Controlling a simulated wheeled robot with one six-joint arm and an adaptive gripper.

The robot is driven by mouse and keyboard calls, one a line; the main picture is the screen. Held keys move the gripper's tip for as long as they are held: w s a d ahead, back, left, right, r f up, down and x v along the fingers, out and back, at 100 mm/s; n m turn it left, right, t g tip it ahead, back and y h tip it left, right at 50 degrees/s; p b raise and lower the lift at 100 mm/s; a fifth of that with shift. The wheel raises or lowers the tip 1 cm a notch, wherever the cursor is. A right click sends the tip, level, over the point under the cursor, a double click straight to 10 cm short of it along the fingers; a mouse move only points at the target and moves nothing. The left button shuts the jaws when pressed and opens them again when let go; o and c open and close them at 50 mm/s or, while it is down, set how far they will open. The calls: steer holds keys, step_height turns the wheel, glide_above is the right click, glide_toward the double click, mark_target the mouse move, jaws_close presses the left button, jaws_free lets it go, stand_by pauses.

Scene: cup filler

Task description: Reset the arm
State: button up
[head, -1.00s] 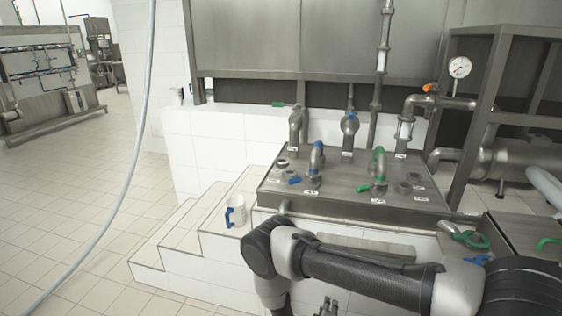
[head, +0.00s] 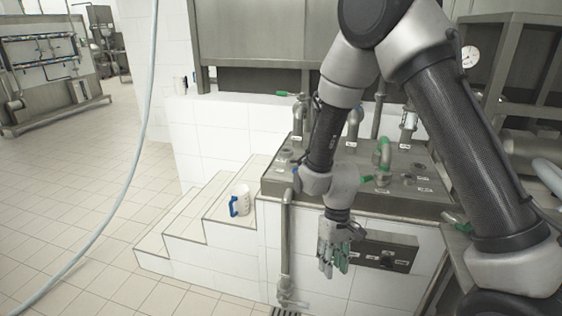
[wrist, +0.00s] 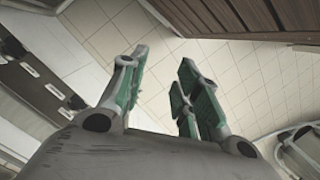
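My gripper (head: 334,262) hangs at the end of my raised, folded arm, fingers pointing down, in front of the tiled wall below the metal counter. The wrist view shows my gripper (wrist: 160,95) with its green-padded fingers apart and nothing between them, only floor tiles beyond. My arm hides part of the counter and its pipes in the head view.
A white cup with a blue handle (head: 240,201) stands on the tiled steps (head: 190,222) left of the metal counter (head: 410,190). Taps and pipes (head: 384,155) rise from the counter. A grey hose (head: 148,110) hangs at the left. The floor at left is clear.

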steer(key=s+d+r+m+t, duration=0.1)
steer(key=s+d+r+t, duration=0.1)
steer(key=s+d+r, duration=0.2)
steer(key=s+d+r+m+t, duration=0.2)
steer(key=d+r, duration=0.9)
steer(key=r, duration=0.7)
steer(key=s+d+r+m+t, duration=0.1)
steer(key=s+d+r+t, duration=0.2)
steer(key=r, duration=0.9)
steer(key=s+d, duration=0.2)
steer(key=d, duration=0.2)
steer(key=shift+s+d+m, duration=0.25)
steer(key=shift+s+m, duration=0.05)
steer(key=shift+m, duration=0.1)
steer(key=shift+o, duration=0.4)
